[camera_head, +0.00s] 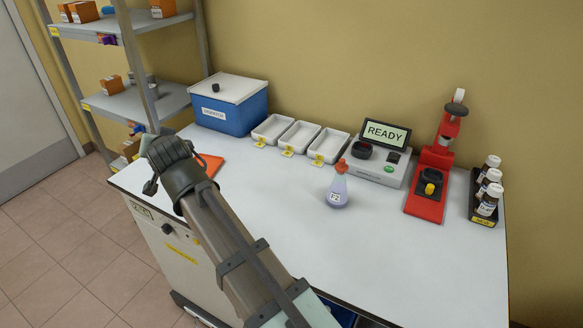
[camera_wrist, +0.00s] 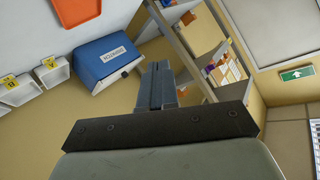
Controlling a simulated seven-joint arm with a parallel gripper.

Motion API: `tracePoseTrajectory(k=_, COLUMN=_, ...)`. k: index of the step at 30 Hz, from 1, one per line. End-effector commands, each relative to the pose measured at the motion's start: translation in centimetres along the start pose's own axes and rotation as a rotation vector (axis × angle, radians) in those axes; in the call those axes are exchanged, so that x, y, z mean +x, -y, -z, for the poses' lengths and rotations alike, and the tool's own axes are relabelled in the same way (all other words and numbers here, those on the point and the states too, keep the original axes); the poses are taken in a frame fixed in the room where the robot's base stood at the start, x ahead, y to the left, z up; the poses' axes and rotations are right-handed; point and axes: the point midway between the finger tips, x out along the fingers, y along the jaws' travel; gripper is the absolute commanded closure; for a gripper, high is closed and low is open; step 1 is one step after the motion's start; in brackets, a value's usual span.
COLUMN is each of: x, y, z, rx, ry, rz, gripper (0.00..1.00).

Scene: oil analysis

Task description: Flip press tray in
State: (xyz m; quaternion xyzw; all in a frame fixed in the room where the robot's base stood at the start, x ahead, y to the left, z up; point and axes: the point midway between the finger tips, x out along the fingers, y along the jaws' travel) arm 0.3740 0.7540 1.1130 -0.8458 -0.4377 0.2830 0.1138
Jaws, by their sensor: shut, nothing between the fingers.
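The red press (camera_head: 443,152) stands at the right of the white bench against the wall, with a lever arm at its top. My gripper is far to the left of the press, over the bench's left end, mostly hidden behind my own wrist in the head view. In the wrist view my gripper (camera_wrist: 160,68) is shut and empty, pointing toward the shelf and the blue box. The press is not in the wrist view.
A flask (camera_head: 338,190) with an orange stopper stands mid-bench. Behind it are white trays (camera_head: 300,136), a device reading READY (camera_head: 383,165) and the blue box (camera_head: 230,105). A bottle rack (camera_head: 484,209) stands right of the press. The bench front is clear.

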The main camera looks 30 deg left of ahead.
Motion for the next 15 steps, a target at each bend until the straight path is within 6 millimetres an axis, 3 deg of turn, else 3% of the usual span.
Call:
tracePoseTrajectory(k=1, x=-0.7, y=-2.8, z=0.8, rx=-0.021, ry=0.001, rz=-0.032, gripper=1.00)
tracePoseTrajectory(k=3, x=-1.3, y=-6.0, z=1.8, rx=-0.059, ry=0.007, rz=-0.072, gripper=1.00)
tracePoseTrajectory(k=15, x=-7.5, y=-23.0, z=5.9, rx=-0.256, ry=0.086, rz=-0.268, gripper=1.00)
